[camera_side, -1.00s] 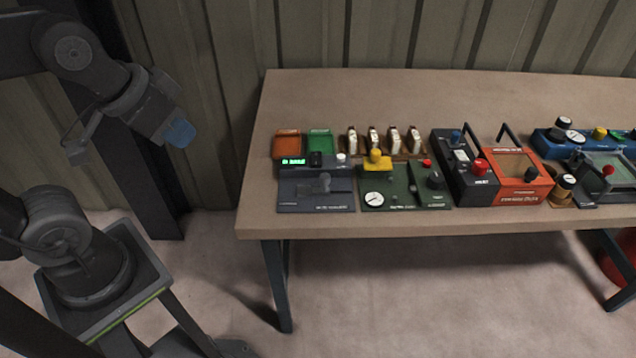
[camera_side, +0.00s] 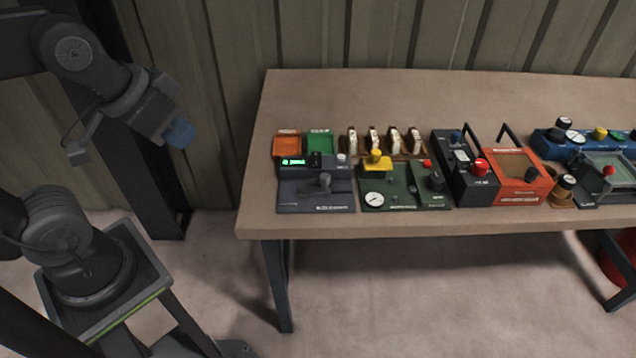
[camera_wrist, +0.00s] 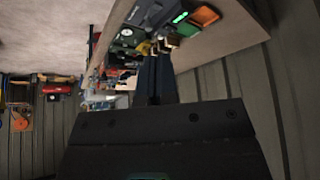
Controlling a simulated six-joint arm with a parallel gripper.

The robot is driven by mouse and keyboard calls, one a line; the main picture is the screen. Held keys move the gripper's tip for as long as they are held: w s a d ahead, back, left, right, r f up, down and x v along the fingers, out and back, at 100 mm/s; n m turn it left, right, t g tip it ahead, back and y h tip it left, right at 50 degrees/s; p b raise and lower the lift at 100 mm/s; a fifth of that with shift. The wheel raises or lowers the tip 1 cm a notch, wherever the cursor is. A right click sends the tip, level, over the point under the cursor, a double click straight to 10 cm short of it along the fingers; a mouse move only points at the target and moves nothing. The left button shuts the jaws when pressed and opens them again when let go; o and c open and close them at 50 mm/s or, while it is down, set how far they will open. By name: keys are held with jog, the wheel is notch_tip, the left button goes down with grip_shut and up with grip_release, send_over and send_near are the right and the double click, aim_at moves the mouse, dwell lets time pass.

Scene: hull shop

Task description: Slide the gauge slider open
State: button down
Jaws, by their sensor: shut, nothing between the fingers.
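My gripper (camera_side: 180,133) is shut and empty, high at the left in the side view, away from the table. Its dark blue fingers (camera_wrist: 155,78) show together in the wrist view. On the table's left part sits a dark grey panel (camera_side: 300,199) with a lit green display (camera_side: 293,162) and a grey knob (camera_side: 325,181) on its bed. To its right is a green panel (camera_side: 405,202) with a white round dial (camera_side: 374,199), a yellow part (camera_side: 377,161) and a dark knob (camera_side: 436,181). The labels are too small to read, so I cannot tell which part is the gauge slider.
An orange tray (camera_side: 287,144), a green tray (camera_side: 320,142) and several upright cream-topped pieces (camera_side: 393,139) stand behind the panels. A black box (camera_side: 466,184) and an orange box (camera_side: 520,188) with raised handles stand to the right. The table's back strip (camera_side: 430,92) is clear.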

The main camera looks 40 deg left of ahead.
jog(key=c, duration=1.9)
grip_release()
jog(key=shift+o, duration=1.7)
jog(key=shift+w+r, duration=0.2)
jog(key=shift+w, duration=0.25)
jog(key=o, duration=0.5)
jog(key=shift+g, duration=0.9)
jog(key=w, duration=0.4)
jog(key=w+d+r, duration=0.1)
jog(key=w, duration=0.1)
jog(key=shift+w, duration=0.25)
jog(key=shift+c, duration=0.2)
jog(key=shift+o, duration=0.8)
jog(key=shift+g, duration=0.6)
jog(key=w, duration=0.4)
jog(key=w+d+f, duration=0.1)
jog(key=shift+w+d, duration=0.1)
jog(key=shift+w, duration=0.3)
jog(key=g, duration=0.3)
send_over(325, 175)
notch_tip(325, 175, down, 9)
notch_tip(325, 175, down, 13)
jog(key=shift+f, duration=0.2)
